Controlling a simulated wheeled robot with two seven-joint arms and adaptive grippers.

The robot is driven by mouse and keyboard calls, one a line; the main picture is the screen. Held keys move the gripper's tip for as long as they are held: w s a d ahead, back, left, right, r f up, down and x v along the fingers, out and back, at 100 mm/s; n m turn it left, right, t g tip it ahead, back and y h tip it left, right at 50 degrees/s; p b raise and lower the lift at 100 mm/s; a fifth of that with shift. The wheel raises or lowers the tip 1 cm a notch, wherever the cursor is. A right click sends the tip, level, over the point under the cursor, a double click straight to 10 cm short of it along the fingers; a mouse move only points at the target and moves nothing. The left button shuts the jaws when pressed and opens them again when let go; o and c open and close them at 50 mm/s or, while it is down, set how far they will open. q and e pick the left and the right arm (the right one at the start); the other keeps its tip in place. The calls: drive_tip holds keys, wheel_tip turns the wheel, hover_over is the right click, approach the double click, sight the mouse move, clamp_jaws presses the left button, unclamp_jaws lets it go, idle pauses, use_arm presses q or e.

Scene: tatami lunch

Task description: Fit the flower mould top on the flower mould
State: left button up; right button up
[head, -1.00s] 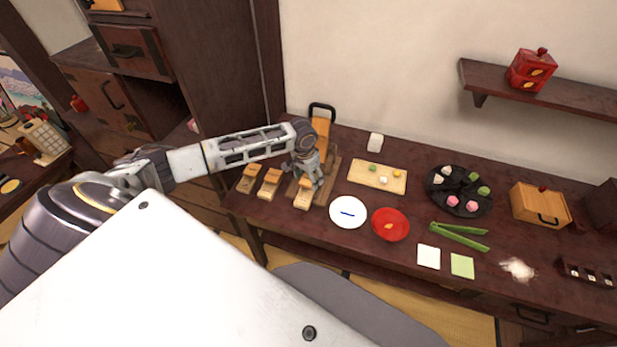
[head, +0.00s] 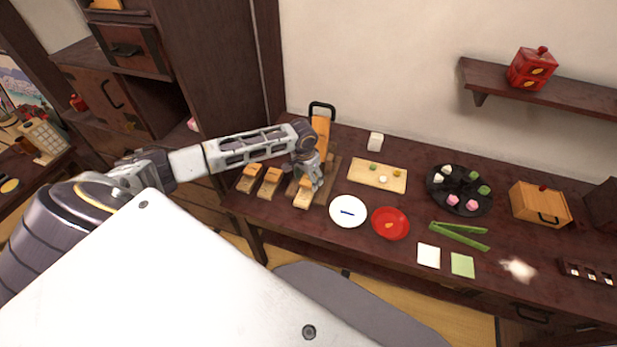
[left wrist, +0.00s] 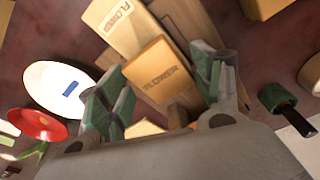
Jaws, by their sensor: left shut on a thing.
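The flower mould top (left wrist: 160,72) is an orange-tan wooden block lettered "FLOWER", between the green-padded fingers of my left gripper (left wrist: 160,88) in the left wrist view. The gripper is shut on it. The flower mould (left wrist: 118,24), paler wood also lettered "FLOWER", lies beneath and past the top, which overlaps part of it. I cannot tell whether the two touch. In the head view my left gripper (head: 314,184) is over the mould (head: 303,199) at the left of the table, hiding part of the top. My right gripper is not in view.
Two similar wooden moulds (head: 270,182) stand to the left. An upright orange board (head: 320,130) with a black handle is behind the gripper. A white plate (head: 348,211), a red plate (head: 391,224) and a wooden board with sweets (head: 366,180) lie to the right.

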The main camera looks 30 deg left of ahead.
use_arm(q)
drive_tip(key=shift+f, duration=0.35)
drive_tip(key=o, duration=1)
drive_tip(key=shift+r, duration=0.1)
wheel_tip(320, 180, up, 12)
drive_tip(key=s, duration=0.1)
drive_tip(key=shift+s, duration=0.2)
drive_tip(key=shift+a+f, duration=0.1)
drive_tip(key=shift+f, duration=0.1)
idle(1.0)
